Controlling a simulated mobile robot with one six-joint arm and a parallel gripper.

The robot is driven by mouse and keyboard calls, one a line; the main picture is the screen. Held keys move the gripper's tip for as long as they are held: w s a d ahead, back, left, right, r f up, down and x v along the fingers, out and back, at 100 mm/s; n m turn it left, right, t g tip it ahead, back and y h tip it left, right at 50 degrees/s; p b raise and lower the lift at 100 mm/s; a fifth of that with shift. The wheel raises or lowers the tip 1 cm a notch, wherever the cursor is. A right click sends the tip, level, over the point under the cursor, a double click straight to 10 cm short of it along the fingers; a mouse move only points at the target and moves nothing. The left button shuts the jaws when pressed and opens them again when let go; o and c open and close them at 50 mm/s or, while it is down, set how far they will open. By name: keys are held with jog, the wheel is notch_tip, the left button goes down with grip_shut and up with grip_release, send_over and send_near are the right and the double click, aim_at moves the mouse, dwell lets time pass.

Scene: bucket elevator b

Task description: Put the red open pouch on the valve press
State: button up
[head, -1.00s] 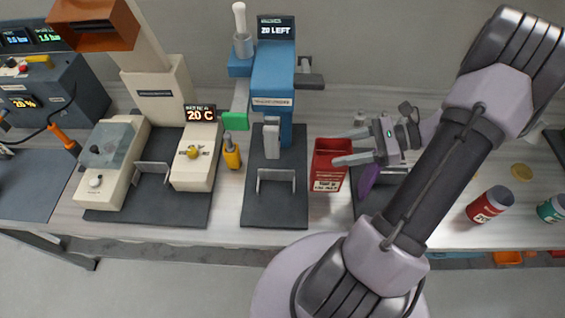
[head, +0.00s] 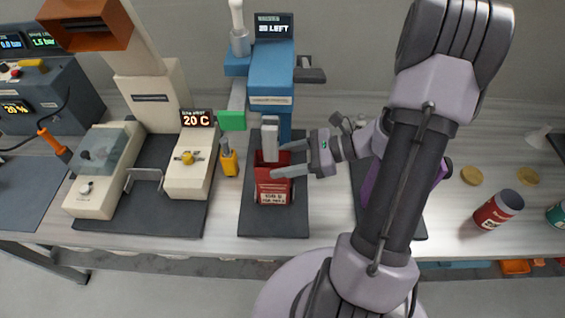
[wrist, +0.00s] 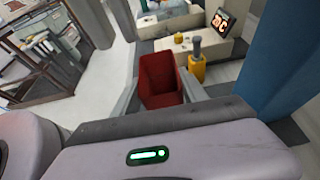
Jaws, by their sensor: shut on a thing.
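The red open pouch (head: 274,190) is upright with a pale label on its front and its mouth facing up. My gripper (head: 280,169) is shut on the pouch, coming from the right with a finger on each side. In the wrist view the pouch (wrist: 162,80) sits between the fingers, and its inside looks empty. The blue valve press (head: 271,75) stands behind, its display reading "20 LEFT", with a dark base plate (head: 258,222) in front. The pouch is over this plate, below the grey press head (head: 268,140). I cannot tell whether it touches the plate.
A yellow-bodied tool (head: 229,162) stands just left of the press plate. Further left is a cream sealer (head: 188,170) reading 20 C. A purple item is partly hidden behind my arm. A red can (head: 498,209) and gold discs (head: 471,175) lie at right.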

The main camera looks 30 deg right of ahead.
jog(key=shift+r, duration=0.1)
jog(key=o, duration=1)
jog(key=shift+f, duration=0.2)
jog(key=shift+c, duration=0.2)
jog(key=shift+r, duration=0.3)
jog(key=p+v, duration=0.3)
jog(key=v, duration=0.9)
jog(key=shift+p, duration=0.35)
